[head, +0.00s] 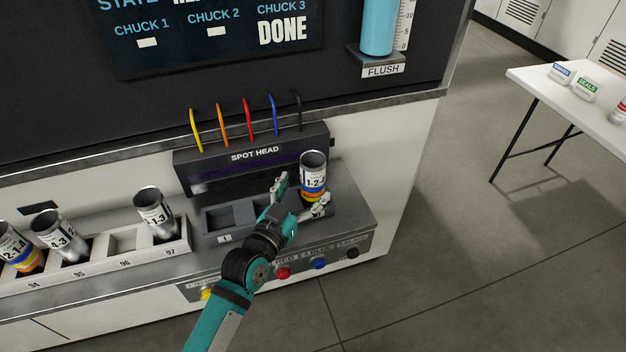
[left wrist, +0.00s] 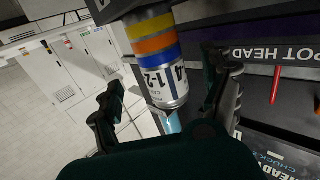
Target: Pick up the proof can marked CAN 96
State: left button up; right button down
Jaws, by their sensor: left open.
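A silver can (head: 313,164) with a white label and blue, orange and yellow bands stands in the right-hand chuck below the spot head. Its label reads "1-2-" and a partly hidden character. It also shows in the left wrist view (left wrist: 160,62), between the fingers. My left gripper (head: 301,193) is open, with one finger on each side of the can's lower part. I cannot tell whether either finger touches it. No "CAN 96" text is readable on the can. The rack slot labelled 96 (head: 123,241) is empty. My right gripper is not in view.
The spot head (head: 255,157) with coloured tubes stands just behind the can. Two other chuck places (head: 222,219) look empty. Cans stand in rack slots 94, 95 and 97 (head: 154,214). The screen (head: 215,30) reads DONE under CHUCK 3. Coloured buttons (head: 283,273) line the front edge.

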aim_at(307, 187)
pick_arm(q)
jog(key=x, duration=0.3)
jog(key=p+x, duration=0.1)
jog(key=x, duration=0.1)
jog(key=shift+w+f, duration=0.3)
jog(key=shift+f, duration=0.1)
jog(key=shift+s, duration=0.1)
jog(key=c, duration=0.9)
